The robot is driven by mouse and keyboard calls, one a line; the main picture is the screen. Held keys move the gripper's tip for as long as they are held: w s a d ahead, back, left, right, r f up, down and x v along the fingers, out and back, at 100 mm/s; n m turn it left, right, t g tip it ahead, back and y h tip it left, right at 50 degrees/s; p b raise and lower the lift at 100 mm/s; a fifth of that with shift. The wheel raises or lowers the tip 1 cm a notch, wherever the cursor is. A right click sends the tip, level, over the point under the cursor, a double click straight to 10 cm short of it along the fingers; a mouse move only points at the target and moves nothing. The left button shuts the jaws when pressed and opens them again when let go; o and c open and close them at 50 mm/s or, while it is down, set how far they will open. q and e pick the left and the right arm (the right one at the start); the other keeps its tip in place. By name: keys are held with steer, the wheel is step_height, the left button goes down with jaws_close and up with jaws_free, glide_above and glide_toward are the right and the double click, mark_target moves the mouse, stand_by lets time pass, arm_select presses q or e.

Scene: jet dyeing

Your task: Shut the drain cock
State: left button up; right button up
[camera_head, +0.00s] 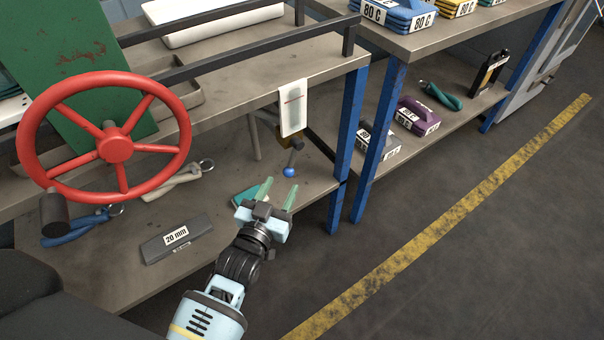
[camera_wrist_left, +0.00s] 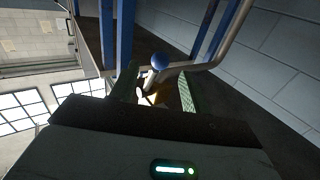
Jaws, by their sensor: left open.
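The drain cock (camera_head: 290,143) has a brass body under the bench's front edge, partly hidden by a hanging white tag (camera_head: 292,108). Its short lever points downward and ends in a blue ball knob (camera_head: 289,172). My left gripper (camera_head: 278,191) is just below and in front of the knob, its two green fingers apart and empty. In the left wrist view the blue knob (camera_wrist_left: 160,62) appears beyond the fingertips, between the green fingers, with a grey pipe (camera_wrist_left: 213,58) beside it. I cannot see any contact. My right gripper is not in view.
A red handwheel (camera_head: 115,146) stands at the left. A grey block marked 20 mm (camera_head: 178,238) and a teal item (camera_head: 247,196) lie on the lower shelf. A blue bench leg (camera_head: 349,140) stands right of the cock. The floor at right is clear.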

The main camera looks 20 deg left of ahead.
mark_target(286, 176)
arm_select(q)
steer(key=shift+w, duration=0.65)
steer(key=w+b, duration=0.1)
steer(key=w, duration=0.4)
steer(key=shift+w+d+b, duration=0.15)
steer(key=shift+w+b, duration=0.15)
steer(key=shift+b, duration=0.1)
steer(key=shift+w, duration=0.5)
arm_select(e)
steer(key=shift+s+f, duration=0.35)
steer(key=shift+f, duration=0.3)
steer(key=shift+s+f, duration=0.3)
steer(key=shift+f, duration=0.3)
arm_select(q)
steer(key=c, duration=0.3)
jaws_close()
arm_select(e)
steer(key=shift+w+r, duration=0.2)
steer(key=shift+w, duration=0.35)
